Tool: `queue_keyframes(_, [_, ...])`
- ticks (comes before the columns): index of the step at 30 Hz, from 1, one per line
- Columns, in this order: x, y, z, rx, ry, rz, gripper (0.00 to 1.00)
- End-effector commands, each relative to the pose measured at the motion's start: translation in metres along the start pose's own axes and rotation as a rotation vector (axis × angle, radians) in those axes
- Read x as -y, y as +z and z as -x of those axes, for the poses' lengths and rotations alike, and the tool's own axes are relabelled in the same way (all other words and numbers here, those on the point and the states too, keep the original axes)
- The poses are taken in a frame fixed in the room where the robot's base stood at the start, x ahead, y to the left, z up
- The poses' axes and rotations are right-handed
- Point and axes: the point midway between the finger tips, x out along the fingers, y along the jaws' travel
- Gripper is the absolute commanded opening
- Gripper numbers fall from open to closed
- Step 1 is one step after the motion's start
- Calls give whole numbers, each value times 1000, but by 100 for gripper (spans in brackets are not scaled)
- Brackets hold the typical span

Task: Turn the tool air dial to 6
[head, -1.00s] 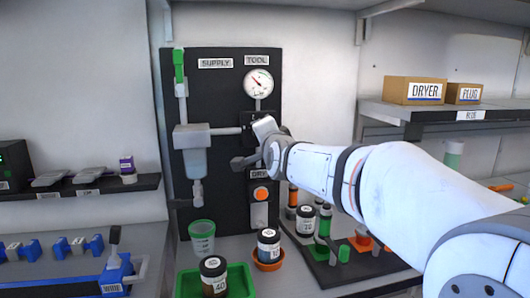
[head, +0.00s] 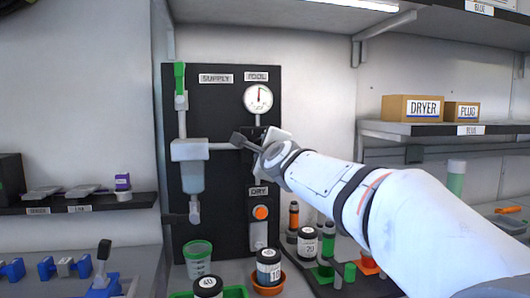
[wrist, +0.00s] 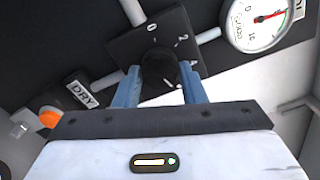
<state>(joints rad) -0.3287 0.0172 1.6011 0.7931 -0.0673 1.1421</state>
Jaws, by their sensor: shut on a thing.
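The tool air dial (wrist: 159,68) is a round black knob on a black square plate (wrist: 128,47) marked 0, 2, 4 and more. In the wrist view my gripper (wrist: 160,78) has its two blue fingers on either side of the knob, shut on it. The knob's pointer is hard to read. In the head view my gripper (head: 262,146) is at the panel below the TOOL gauge (head: 258,98) and hides the dial. The gauge also shows in the wrist view (wrist: 257,22); its red needle stands about upright in the head view.
The black panel (head: 222,88) carries a SUPPLY pipe with a green lever (head: 179,76), a filter bowl (head: 193,177) and an orange DRY button (head: 260,212). A green cup (head: 198,256) and several jars stand below. A shelf with boxes (head: 413,107) is at right.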

Motion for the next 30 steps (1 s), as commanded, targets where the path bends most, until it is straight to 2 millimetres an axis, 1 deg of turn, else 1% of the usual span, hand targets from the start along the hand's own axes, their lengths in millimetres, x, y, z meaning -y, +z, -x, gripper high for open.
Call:
queue_keyframes(6, [0, 0, 0, -1, -1, -52, 14])
queue_keyframes(20, [0, 0, 0, -1, -1, -65, 14])
queue_keyframes(21, [0, 0, 0, -1, -1, -65, 39])
queue_keyframes(28, [0, 0, 0, 0, -1, -64, 58])
queue_keyframes(30, [0, 0, 0, 0, 0, -64, 59])
